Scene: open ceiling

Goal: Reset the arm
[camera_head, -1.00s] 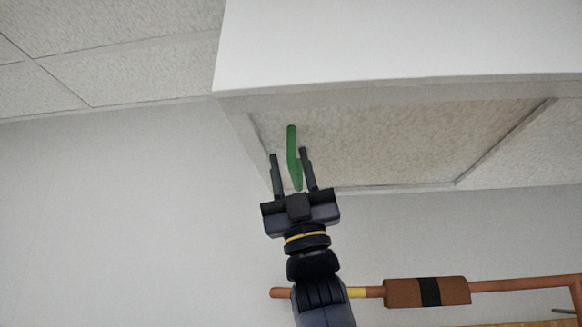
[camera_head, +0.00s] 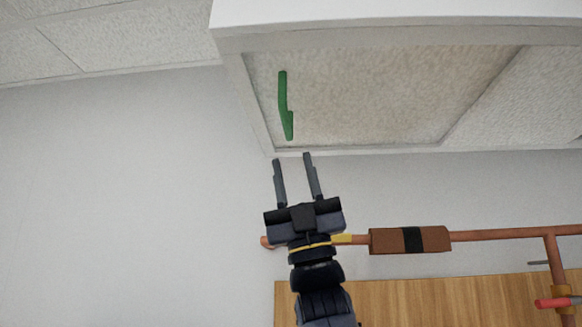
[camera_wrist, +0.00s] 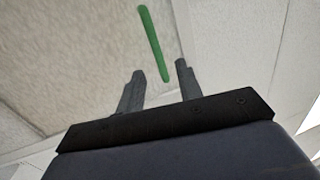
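My gripper (camera_head: 292,158) points up in the head view, its two fingers apart with nothing between them. A green bent strip (camera_head: 284,105) is on the ceiling panel (camera_head: 390,95), above the fingertips and apart from them. In the wrist view, my gripper's fingers (camera_wrist: 158,72) are also apart, and the green strip (camera_wrist: 154,44) shows beyond them, between and above their tips.
A copper-coloured pipe (camera_head: 490,235) with a brown sleeve (camera_head: 436,239) runs behind my gripper to the right. A red-handled part (camera_head: 557,302) and a wooden panel (camera_head: 400,295) are at the lower right. The wall at left is bare.

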